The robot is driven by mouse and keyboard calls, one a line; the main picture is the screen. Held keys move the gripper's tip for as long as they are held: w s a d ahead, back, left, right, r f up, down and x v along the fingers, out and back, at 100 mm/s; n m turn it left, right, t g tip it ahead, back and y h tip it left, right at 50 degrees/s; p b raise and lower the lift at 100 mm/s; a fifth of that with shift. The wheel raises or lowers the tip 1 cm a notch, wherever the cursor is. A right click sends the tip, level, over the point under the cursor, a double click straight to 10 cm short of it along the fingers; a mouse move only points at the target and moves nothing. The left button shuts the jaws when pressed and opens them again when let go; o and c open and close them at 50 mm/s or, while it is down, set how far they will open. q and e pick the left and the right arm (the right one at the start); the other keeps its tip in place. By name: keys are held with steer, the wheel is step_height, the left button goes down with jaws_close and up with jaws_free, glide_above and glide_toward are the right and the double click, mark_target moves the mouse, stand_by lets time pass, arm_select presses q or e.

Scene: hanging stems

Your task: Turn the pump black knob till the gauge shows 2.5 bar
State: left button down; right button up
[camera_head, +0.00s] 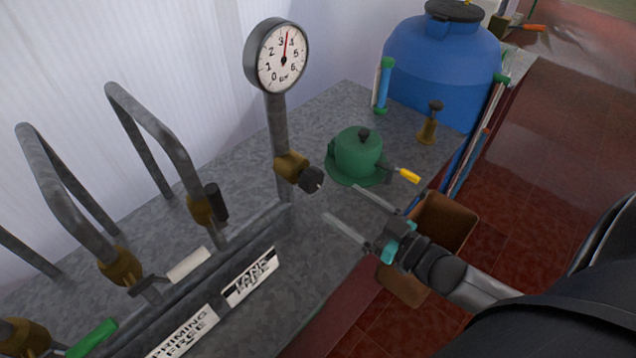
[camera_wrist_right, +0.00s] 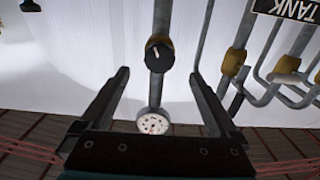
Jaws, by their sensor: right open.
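The pump's black knob (camera_head: 312,180) sits on a brass valve (camera_head: 291,167) at the foot of the gauge's pipe. It also shows in the right wrist view (camera_wrist_right: 159,53), with a pale mark on its face. The round gauge (camera_head: 281,57) has a red needle pointing nearly straight up, between 3 and 4. My right gripper (camera_head: 340,202) is open and empty, its fingers pointing at the knob from a short distance. In the right wrist view the knob lies ahead, roughly centred between the fingertips (camera_wrist_right: 159,73). My left gripper is not in view.
A green lidded pot (camera_head: 357,155) with a yellow-tipped handle stands close beyond my right gripper. A blue barrel (camera_head: 442,62) is at the back. Bent pipes (camera_head: 157,130) with valves stand left. A brown bin (camera_head: 440,222) is behind my right wrist.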

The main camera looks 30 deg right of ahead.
mark_target(317, 184)
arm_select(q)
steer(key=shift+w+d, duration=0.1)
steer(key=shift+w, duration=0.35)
arm_select(e)
steer(key=x, duration=0.8)
steer(key=shift+w, duration=0.15)
steer(key=c, duration=1.4)
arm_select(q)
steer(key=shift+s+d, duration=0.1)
arm_select(e)
steer(key=shift+o, duration=0.2)
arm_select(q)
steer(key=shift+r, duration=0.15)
arm_select(e)
steer(key=shift+n, duration=0.3)
steer(key=n+p, duration=0.1)
steer(key=n, duration=0.2)
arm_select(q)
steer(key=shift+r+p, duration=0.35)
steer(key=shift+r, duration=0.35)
arm_select(e)
steer(key=shift+n, duration=2.2)
